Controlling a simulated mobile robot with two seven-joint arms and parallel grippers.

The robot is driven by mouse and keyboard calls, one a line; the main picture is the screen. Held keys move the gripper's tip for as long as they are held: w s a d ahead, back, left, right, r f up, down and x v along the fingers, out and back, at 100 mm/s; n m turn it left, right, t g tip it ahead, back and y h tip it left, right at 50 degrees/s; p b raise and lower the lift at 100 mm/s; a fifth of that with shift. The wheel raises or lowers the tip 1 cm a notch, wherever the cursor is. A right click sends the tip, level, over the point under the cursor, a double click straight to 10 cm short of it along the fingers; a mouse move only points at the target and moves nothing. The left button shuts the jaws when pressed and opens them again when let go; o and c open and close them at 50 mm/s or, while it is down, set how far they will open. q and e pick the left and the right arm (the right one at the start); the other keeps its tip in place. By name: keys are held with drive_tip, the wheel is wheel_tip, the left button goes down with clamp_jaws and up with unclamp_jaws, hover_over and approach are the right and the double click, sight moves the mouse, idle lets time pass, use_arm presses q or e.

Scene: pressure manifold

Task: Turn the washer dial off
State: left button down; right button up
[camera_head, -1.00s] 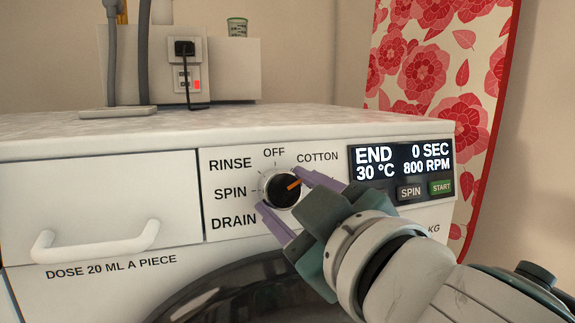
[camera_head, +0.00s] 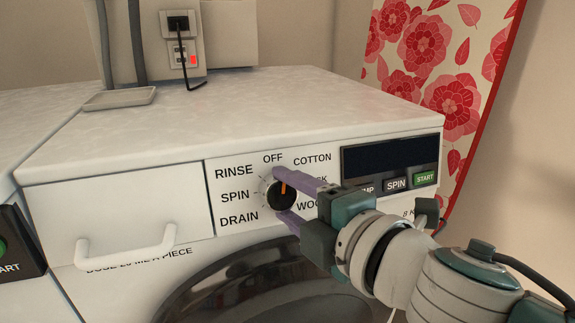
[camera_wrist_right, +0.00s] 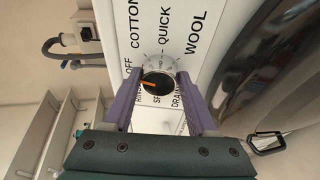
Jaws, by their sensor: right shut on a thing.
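The washer dial (camera_head: 274,196) is a round black knob with an orange pointer on the white front panel (camera_head: 228,196). The pointer stands nearly upright, toward the OFF label at the top. My right gripper (camera_head: 280,193) has its two purple fingers on either side of the dial, shut on it. In the right wrist view the dial (camera_wrist_right: 158,88) sits between the purple fingers (camera_wrist_right: 160,76), its orange mark pointing left toward the OFF side. The display (camera_head: 390,153) is dark. My left gripper is in neither view.
A drawer with a white handle (camera_head: 125,248) is left of the dial. SPIN and START buttons (camera_head: 425,177) are to the right. The round door (camera_head: 265,285) lies below. A shallow tray (camera_head: 120,98) is on the top, which is otherwise mostly clear.

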drive_tip(key=shift+r+n+p, duration=0.1)
drive_tip(key=shift+n+p, duration=0.65)
drive_tip(key=shift+n, duration=0.35)
drive_tip(key=shift+g, duration=0.3)
drive_tip(key=o, duration=1.4)
drive_tip(key=shift+c, duration=0.2)
drive_tip(key=shift+s+d+r+p, duration=0.15)
drive_tip(key=shift+s+d+p, duration=0.15)
drive_tip(key=shift+s+p, duration=0.05)
drive_tip(key=p+v, duration=0.2)
drive_tip(key=v, duration=0.7)
drive_tip(key=shift+a, duration=0.1)
